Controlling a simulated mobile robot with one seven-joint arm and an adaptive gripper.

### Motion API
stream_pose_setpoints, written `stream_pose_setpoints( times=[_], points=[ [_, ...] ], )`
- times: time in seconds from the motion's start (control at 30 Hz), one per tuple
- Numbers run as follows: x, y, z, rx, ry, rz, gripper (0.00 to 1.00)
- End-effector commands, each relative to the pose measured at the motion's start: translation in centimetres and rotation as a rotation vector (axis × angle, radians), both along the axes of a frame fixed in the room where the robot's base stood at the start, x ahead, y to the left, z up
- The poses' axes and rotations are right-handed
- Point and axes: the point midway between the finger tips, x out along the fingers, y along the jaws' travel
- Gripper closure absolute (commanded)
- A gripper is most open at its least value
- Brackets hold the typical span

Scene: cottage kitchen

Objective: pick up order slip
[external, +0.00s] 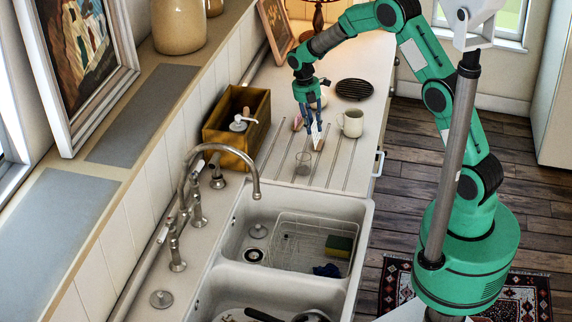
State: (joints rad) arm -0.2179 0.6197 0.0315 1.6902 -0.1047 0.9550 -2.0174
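My gripper (314,137) points down over the grooved white drainboard, left of the mug. Its fingers are narrow in this view, and I cannot tell whether they are open or shut. A small pale piece (319,144) shows right at the fingertips; it may be the order slip, but it is too small to be sure. I cannot tell whether the fingers touch it or hold it. Another small pinkish piece (297,124) lies just left of the fingers, partly hidden by them.
A cream mug (351,123) stands close to the right of my gripper, a clear glass (303,163) in front. A wooden box (222,142) is at left, a black round trivet (354,89) behind. The sink (232,240) with its tall faucet (222,155) lies nearer the camera.

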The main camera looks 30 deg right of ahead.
Motion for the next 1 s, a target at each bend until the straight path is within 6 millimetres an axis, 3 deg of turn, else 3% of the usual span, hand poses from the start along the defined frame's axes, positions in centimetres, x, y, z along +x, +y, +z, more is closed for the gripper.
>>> stream_pose_setpoints(
  times=[0.5,1.0],
  points=[
    [-0.7,-0.6,-5.0,-0.001,0.001,0.000,0.76],
    [-0.7,-0.6,-5.3,0.000,0.000,0.000,0.76]
  ],
)
